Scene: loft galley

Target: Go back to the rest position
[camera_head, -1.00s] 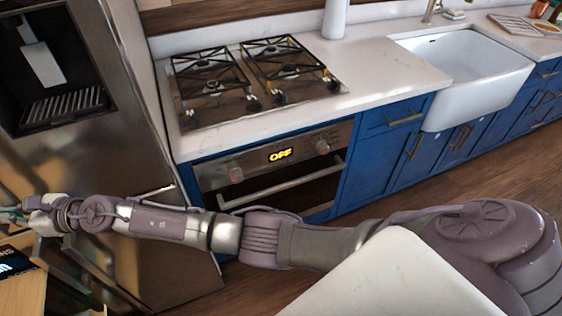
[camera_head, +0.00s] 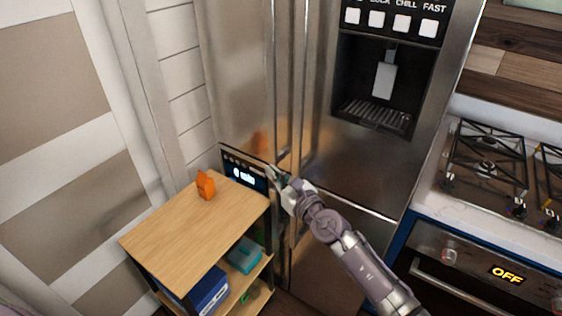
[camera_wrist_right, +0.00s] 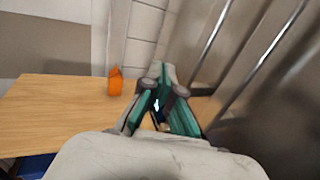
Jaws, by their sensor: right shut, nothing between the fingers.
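My right gripper (camera_head: 273,173) is shut and empty. In the head view it is at the end of my right arm, beside the right edge of a small wooden shelf unit and in front of the steel fridge (camera_head: 340,165). In the right wrist view the gripper's green-padded fingers (camera_wrist_right: 160,75) come together, with nothing between them. My left gripper is not in view.
The wooden shelf top (camera_head: 180,235) holds an orange object (camera_head: 206,185); a dark panel (camera_head: 243,170) with a lit display stands behind. Blue (camera_head: 205,290) and teal (camera_head: 244,255) boxes sit on the shelves below. The oven (camera_head: 480,275) and gas hob (camera_head: 490,165) are at right.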

